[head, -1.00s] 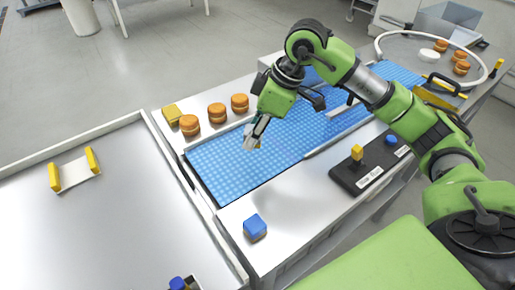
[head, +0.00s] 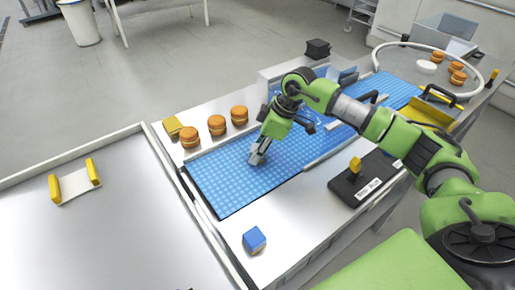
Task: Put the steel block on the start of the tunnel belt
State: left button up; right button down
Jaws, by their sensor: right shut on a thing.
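The blue tunnel belt (head: 222,182) runs from the front left up to the back right, its near end bare. My right gripper (head: 257,156) is low over the near part of the belt, shut on a small grey piece, apparently the steel block (head: 255,160). The fingers cover much of the block, and I cannot tell whether it touches the belt. The tunnel (head: 292,78) stands over the belt farther back, partly hidden behind my right arm. My left gripper is not in view.
A blue cube (head: 254,239) lies on the near ledge. A black control box (head: 361,180) stands right of the belt.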

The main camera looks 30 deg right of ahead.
jog(key=shift+f, duration=0.1)
jog(key=shift+f, duration=0.2)
jog(key=c, duration=1.6)
grip_release()
jog(key=shift+r, duration=0.1)
jog(key=b+v, duration=0.2)
jog(key=v, duration=1)
jog(key=shift+r, duration=0.1)
